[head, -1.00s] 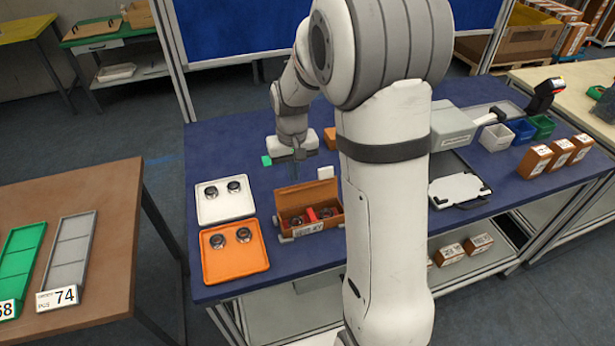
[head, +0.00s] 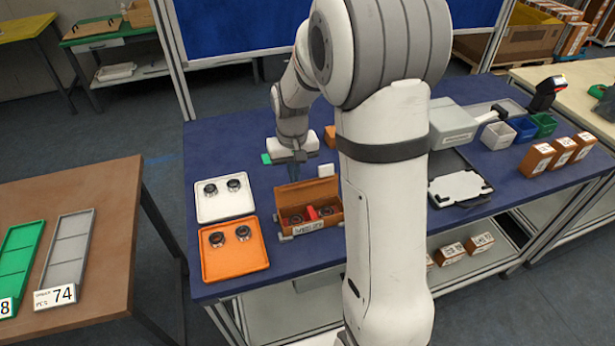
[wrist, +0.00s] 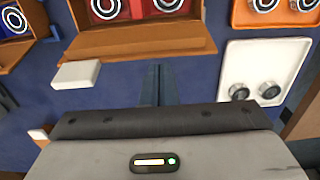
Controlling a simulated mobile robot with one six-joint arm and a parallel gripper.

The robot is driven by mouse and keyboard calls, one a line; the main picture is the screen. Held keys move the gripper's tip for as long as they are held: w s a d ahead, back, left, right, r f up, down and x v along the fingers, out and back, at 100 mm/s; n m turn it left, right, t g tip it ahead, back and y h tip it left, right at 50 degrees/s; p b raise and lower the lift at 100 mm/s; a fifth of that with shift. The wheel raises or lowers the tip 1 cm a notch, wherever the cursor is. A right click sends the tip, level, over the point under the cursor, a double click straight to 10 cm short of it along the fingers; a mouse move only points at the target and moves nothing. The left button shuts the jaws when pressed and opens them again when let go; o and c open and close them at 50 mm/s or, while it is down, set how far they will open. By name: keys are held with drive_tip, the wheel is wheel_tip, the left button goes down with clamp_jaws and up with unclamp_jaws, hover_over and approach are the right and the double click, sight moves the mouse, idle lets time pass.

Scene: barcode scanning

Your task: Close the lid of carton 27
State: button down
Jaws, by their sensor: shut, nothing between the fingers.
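The open brown carton (head: 334,214) stands near the front edge of the blue table, its lid (head: 308,191) raised at the back. Dark round parts and a red piece lie inside it. The label (head: 309,228) on its front is too small to read surely. The carton's lid (wrist: 140,42) also shows at the top of the wrist view, with round parts beyond. My gripper (head: 294,176) is shut and empty, just behind the raised lid, pointing down. In the wrist view its fingers (wrist: 154,75) are together, apart from the lid.
A white tray (head: 222,212) and an orange tray (head: 236,265), each with two round parts, sit left of the carton. A small white block (wrist: 76,74) lies near my fingers. My arm hides the table right of the carton.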

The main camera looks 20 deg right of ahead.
sight(299, 189)
drive_tip(key=shift+s+f+b, duration=0.3)
drive_tip(key=shift+s+f, duration=0.05)
drive_tip(key=shift+s, duration=0.3)
drive_tip(key=shift+s+f+b, duration=0.3)
drive_tip(key=shift+s+f, duration=0.05)
drive_tip(key=shift+s, duration=0.35)
drive_tip(key=shift+s+f+b, duration=0.3)
drive_tip(key=shift+s+f, duration=0.05)
drive_tip(key=shift+s, duration=0.3)
drive_tip(key=shift+w, duration=0.1)
wheel_tip(299, 189, up, 5)
drive_tip(key=p, duration=0.3)
drive_tip(key=shift+p, duration=0.35)
